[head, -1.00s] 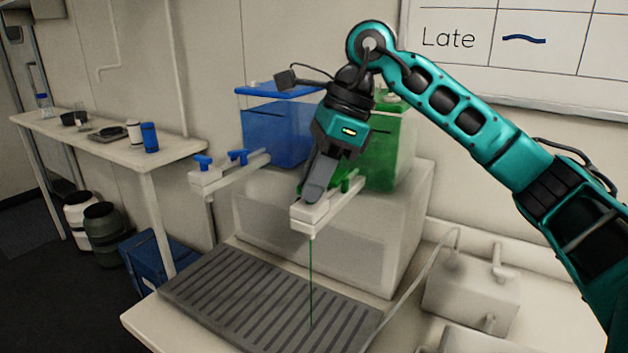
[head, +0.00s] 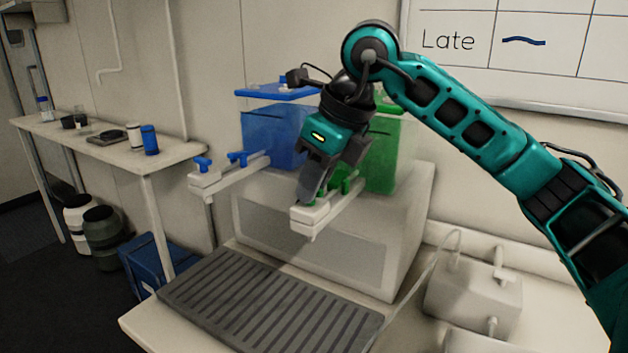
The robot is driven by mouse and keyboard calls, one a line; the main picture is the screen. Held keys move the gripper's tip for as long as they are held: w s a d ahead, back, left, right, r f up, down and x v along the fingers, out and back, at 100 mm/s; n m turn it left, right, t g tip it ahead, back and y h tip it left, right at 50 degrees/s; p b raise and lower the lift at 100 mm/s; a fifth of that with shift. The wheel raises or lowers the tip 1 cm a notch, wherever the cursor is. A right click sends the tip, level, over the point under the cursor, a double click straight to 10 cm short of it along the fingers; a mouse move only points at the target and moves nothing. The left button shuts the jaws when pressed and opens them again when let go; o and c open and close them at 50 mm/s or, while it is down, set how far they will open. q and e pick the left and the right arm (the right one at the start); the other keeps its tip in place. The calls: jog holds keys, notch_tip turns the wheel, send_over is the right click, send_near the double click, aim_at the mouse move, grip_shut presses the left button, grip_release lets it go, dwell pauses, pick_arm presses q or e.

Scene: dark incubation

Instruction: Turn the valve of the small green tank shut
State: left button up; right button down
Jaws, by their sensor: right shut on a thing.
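The green tank (head: 393,157) stands on a white box behind my right arm, partly hidden by it. A white tap bar (head: 330,212) sticks out toward me from below the tank. A green valve handle (head: 348,184) shows on the bar, nearer the tank. My right gripper (head: 308,194) points down at the front end of the bar and is shut on the front green valve handle, which its fingers mostly hide. No green stream shows below the bar's end. My left gripper is out of view.
A blue tank (head: 275,135) with its own tap bar (head: 228,173) and blue handles stands to the left. A grey ribbed drip tray (head: 265,300) lies below. A white box with pipes (head: 472,300) stands at the right. A side bench (head: 100,150) holds small containers.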

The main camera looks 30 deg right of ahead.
dwell(0.4)
jog(key=c, duration=1.1)
grip_release()
jog(key=shift+c, duration=0.2)
jog(key=p+v, duration=0.1)
jog(key=v, duration=1.2)
jog(key=shift+a, duration=0.1)
